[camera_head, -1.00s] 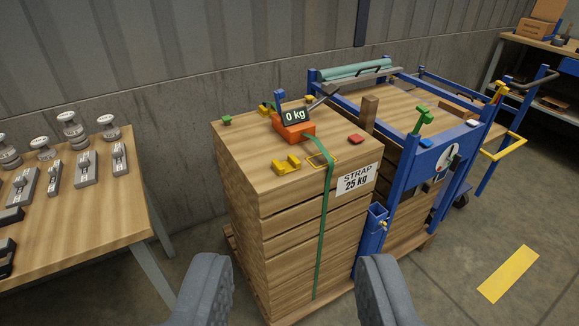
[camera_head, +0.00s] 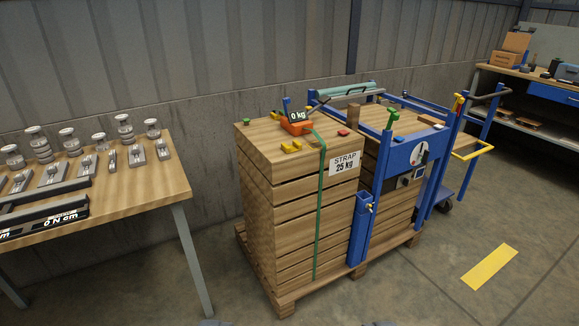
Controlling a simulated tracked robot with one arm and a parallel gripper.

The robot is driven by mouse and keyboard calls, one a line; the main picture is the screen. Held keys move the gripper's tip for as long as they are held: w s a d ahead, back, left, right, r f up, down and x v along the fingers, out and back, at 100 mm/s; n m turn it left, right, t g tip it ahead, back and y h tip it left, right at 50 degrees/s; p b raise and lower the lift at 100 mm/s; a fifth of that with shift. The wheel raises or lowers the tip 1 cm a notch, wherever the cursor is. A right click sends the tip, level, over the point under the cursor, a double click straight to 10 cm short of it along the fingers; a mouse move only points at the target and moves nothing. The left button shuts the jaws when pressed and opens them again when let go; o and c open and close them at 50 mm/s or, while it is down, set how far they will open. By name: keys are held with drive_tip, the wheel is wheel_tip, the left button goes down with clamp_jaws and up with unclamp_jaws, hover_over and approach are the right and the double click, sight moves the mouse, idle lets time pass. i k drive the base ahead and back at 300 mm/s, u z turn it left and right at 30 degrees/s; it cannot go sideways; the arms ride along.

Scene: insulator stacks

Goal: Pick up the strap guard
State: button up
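The yellow bracket-shaped piece (camera_head: 291,146), which I take for the strap guard, lies on top of the wooden stack (camera_head: 262,185), near its front edge and left of the green strap (camera_head: 319,215). The strap runs down the stack's front from an orange tensioner (camera_head: 296,127) with a "0 kg" display. My gripper (camera_head: 293,323) shows only as two dark fingertips at the bottom edge, set wide apart with nothing seen between them. It is well short of the yellow piece.
A blue frame (camera_head: 408,160) stands against the stack's right side. A wooden table (camera_head: 140,195) with metal fittings and several insulators is at left. A pallet (camera_head: 285,300) lies under the stack. Floor at right, around a yellow stripe (camera_head: 490,267), is clear.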

sight(296, 146)
drive_tip(key=u, duration=0.45)
drive_tip(key=i, duration=1.5)
drive_tip(key=z, duration=0.55)
drive_tip(key=i, duration=0.9)
drive_tip(key=z, duration=0.65)
